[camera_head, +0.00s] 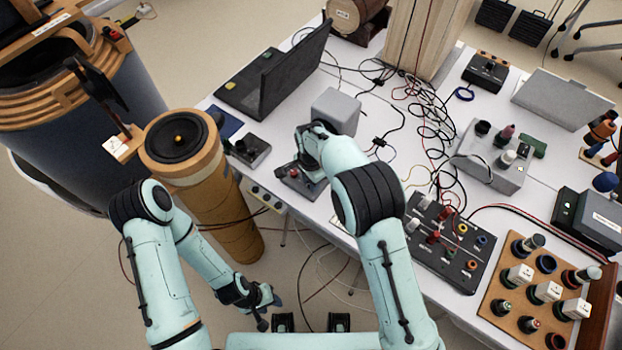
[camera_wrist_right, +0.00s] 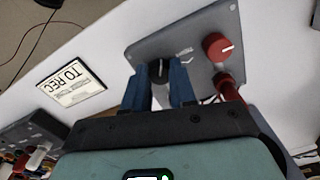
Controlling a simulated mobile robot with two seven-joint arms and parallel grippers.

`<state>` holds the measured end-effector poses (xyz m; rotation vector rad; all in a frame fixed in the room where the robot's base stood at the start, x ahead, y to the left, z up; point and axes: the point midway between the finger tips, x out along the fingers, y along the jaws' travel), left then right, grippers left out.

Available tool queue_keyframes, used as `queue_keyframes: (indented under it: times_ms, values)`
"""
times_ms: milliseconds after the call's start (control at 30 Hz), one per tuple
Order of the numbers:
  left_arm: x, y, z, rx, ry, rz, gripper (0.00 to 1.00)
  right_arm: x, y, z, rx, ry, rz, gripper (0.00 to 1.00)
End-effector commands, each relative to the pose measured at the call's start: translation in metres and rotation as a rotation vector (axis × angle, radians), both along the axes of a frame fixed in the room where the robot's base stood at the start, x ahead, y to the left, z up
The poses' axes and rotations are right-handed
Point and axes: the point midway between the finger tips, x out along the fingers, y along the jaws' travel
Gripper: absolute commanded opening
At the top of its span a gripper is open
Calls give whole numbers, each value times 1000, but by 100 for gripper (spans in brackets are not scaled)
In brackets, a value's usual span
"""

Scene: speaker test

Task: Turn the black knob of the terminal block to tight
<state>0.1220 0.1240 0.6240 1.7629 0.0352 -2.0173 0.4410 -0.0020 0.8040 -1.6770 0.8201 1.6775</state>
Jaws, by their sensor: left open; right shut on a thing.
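The terminal block (camera_head: 299,184) is a small grey box near the front edge of the white table, partly hidden by my right arm. In the right wrist view its grey face (camera_wrist_right: 172,38) carries a black knob (camera_wrist_right: 158,72) and a red knob (camera_wrist_right: 216,47) with a white pointer line. My right gripper (camera_wrist_right: 160,88) has its blue fingers on either side of the black knob and is shut on it. The fingers hide part of the knob. My left gripper (camera_head: 270,312) hangs low in front of the table, open and empty, away from the block.
A grey box (camera_head: 336,110) stands just behind the block and a laptop (camera_head: 283,76) farther back. A small dark device (camera_head: 250,150) is at left. Loose cables (camera_head: 432,130) and a black panel with knobs (camera_head: 450,240) lie at right. A speaker column (camera_head: 185,145) stands at the left edge.

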Motion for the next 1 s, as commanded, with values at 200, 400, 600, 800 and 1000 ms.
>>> queue_keyframes:
  times_ms: [200,400,600,800,1000]
  values:
    - [5,0,7,0,-6,0,43,1,0,2,-1,-4,-205,0]
    - [10,0,14,0,-11,0,43,2,0,2,-1,-3,-395,0]
    - [16,0,22,0,-18,0,43,2,0,3,0,-5,-584,0]
    - [23,0,30,0,-26,0,43,2,0,3,0,-3,-759,0]
    - [30,0,38,0,-33,0,43,2,0,2,0,-5,-896,0]
